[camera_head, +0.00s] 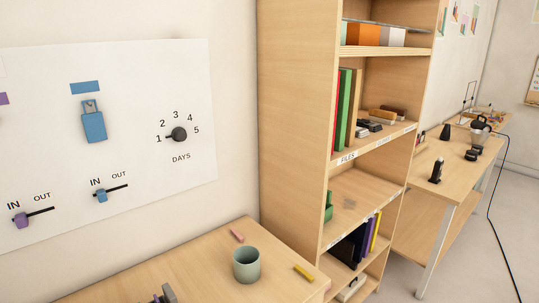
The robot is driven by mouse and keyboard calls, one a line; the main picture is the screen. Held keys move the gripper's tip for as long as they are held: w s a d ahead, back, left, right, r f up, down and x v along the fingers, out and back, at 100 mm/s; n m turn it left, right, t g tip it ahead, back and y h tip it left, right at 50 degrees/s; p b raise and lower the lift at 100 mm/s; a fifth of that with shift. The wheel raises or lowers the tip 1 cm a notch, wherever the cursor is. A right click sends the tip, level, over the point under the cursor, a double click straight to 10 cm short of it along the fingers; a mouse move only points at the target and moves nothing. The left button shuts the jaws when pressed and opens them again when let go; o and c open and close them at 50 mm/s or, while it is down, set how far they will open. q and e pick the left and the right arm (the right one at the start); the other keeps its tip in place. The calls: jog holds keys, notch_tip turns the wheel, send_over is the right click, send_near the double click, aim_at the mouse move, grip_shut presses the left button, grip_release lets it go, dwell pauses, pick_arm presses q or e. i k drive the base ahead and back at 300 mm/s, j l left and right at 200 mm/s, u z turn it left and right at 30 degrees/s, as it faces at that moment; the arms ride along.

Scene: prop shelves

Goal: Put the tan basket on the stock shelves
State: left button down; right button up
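No tan basket shows in this view. A tall light-wood shelf unit (296,110) stands in the middle, with labels on its shelf edges; one seems to read "FILES". I cannot tell whether it is the stock shelves. Upper shelves hold coloured boxes, upright folders and small dark and brown items. A lower shelf (362,190) has a bare part beside a green item; dark, purple and yellow folders stand below it. Neither of my grippers can be made out.
A wooden table (200,270) in front holds a grey-green cup (246,265), a yellow block (304,274), a pink block (237,236) and a cut-off grey item (165,294). A white wall panel (130,180) has sliders and a dial.

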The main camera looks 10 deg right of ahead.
aim_at(371, 186)
jog(key=i+l, duration=0.1)
jog(key=l, duration=0.25)
jog(key=i+l, duration=0.1)
jog(key=l, duration=0.25)
jog(key=i+l, duration=0.15)
jog(key=l, duration=0.2)
jog(key=i+l, duration=0.1)
jog(key=l, duration=0.3)
jog(key=i+l, duration=0.1)
jog(key=l, duration=0.25)
jog(key=i+l, duration=0.1)
jog(key=l, duration=0.25)
jog(key=i+l, duration=0.2)
jog(key=l, duration=0.15)
jog(key=i+l, duration=0.2)
jog(key=l, duration=0.2)
jog(key=i+l, duration=0.2)
jog(key=l, duration=0.15)
jog(key=i+l, duration=0.2)
jog(key=l, duration=0.2)
jog(key=i+l, duration=0.2)
jog(key=l, duration=0.15)
jog(key=i+l, duration=0.35)
jog(key=l, duration=0.15)
jog(key=i+l, duration=0.35)
jog(key=l, duration=0.1)
